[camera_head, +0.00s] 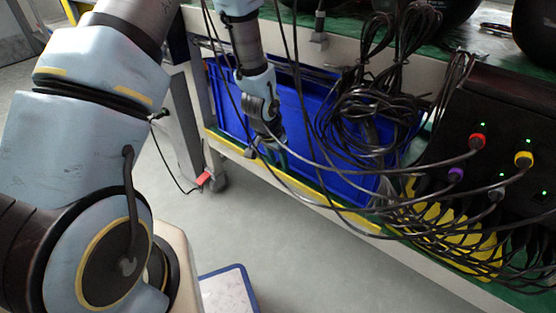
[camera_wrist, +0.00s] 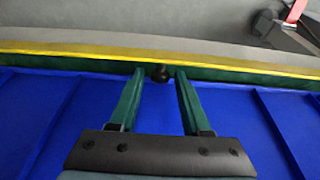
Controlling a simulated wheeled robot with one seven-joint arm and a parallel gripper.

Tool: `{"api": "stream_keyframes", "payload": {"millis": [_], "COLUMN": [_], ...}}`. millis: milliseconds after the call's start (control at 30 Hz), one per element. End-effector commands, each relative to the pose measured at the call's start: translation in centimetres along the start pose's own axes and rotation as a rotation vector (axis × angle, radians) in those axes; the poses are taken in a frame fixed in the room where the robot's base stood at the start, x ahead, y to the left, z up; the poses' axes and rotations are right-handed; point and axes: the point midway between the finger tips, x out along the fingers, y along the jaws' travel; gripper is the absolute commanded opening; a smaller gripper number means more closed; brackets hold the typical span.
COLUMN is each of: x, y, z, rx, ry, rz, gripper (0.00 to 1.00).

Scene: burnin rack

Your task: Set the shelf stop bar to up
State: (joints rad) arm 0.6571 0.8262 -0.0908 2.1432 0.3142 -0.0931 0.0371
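The shelf stop bar looks to be the yellow strip (camera_head: 325,202) along the front edge of the lower shelf. In the wrist view the yellow strip (camera_wrist: 90,51) runs across the upper part, with a dark green band below it. A small dark knob (camera_wrist: 160,73) sits at the middle of this edge. My gripper (camera_head: 279,160) reaches down in front of the blue bin. In the wrist view my gripper's two green fingers (camera_wrist: 159,76) stand apart, one on each side of the knob, with gaps showing. Whether the bar is up or down is unclear.
A blue bin (camera_head: 228,101) stands on the lower shelf behind my gripper. Loose black cables hang past my gripper to a dark panel (camera_head: 505,145) with coloured plugs. A blue-rimmed tray (camera_head: 228,290) lies lower down. Grey floor is open in front of the shelf.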

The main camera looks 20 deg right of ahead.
Motion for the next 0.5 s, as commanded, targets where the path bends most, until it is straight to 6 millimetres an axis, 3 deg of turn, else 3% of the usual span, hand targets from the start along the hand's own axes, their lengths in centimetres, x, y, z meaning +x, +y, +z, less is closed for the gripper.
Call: {"api": "stream_keyframes", "payload": {"millis": [100, 367, 500], "x": [0.0, -0.1, -1.5], "y": [0.0, 0.0, -0.1], "z": [0.0, 0.0, 0.0], "rx": [0.0, 0.0, -0.001], "ry": [0.0, 0.0, 0.0], "rz": [0.0, 0.0, 0.0], "gripper": [0.62, 0.62, 0.62]}}
